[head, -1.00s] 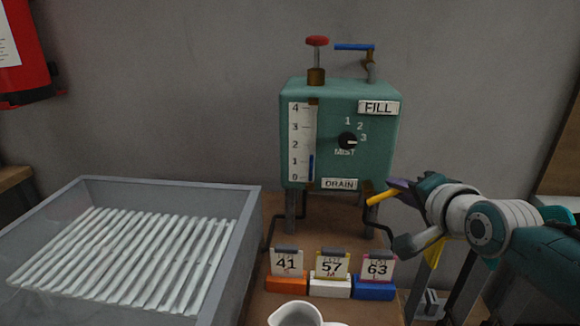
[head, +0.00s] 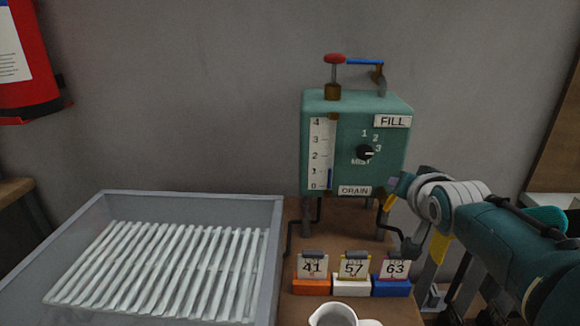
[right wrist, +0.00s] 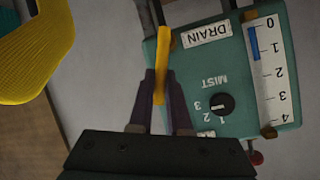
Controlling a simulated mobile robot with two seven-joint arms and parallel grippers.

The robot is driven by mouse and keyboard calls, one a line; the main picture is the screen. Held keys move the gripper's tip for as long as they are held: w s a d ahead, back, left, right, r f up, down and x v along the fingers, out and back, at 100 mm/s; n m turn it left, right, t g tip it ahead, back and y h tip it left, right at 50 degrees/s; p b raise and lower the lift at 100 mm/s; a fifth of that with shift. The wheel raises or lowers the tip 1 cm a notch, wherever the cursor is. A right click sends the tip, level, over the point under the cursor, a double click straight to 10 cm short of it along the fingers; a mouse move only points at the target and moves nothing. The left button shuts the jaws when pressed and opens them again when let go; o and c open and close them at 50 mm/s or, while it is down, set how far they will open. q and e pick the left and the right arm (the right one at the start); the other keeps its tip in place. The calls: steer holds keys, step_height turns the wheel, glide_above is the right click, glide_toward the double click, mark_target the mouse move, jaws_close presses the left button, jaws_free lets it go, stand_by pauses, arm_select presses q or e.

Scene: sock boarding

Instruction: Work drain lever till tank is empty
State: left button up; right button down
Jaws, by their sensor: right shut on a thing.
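The green tank (head: 350,110) stands on legs at the back of the bench, with a FILL label and a DRAIN label (head: 355,190). Its level gauge (head: 322,140) shows a blue column (head: 330,178) from 0 to a little above 1; it also shows in the right wrist view (right wrist: 253,44). The yellow drain lever (right wrist: 162,60) sits between the dark fingers of my right gripper (right wrist: 160,88), which is shut on it. In the head view my right gripper (head: 395,187) is at the tank's lower right corner, partly hidden by its arm. My left gripper is out of view.
Number cards 41, 57 and 63 stand in orange, white and blue holders (head: 352,286) before the tank. A white jug (head: 330,312) is at the front edge. A grey tray (head: 277,235) with white slats fills the left. A red extinguisher (head: 25,75) hangs on the wall.

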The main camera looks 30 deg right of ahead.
steer(key=shift+f, duration=0.1)
stand_by(0.3)
steer(key=c, duration=0.9)
jaws_free()
steer(key=shift+o, duration=0.2)
steer(key=shift+s+a+r, duration=0.1)
steer(key=shift+a+r, duration=0.05)
steer(key=shift+r, duration=0.1)
steer(key=p+v, duration=0.3)
steer(key=v, duration=0.6)
steer(key=shift+s+p, duration=0.25)
steer(key=shift+p, duration=0.1)
steer(key=shift+a, duration=0.15)
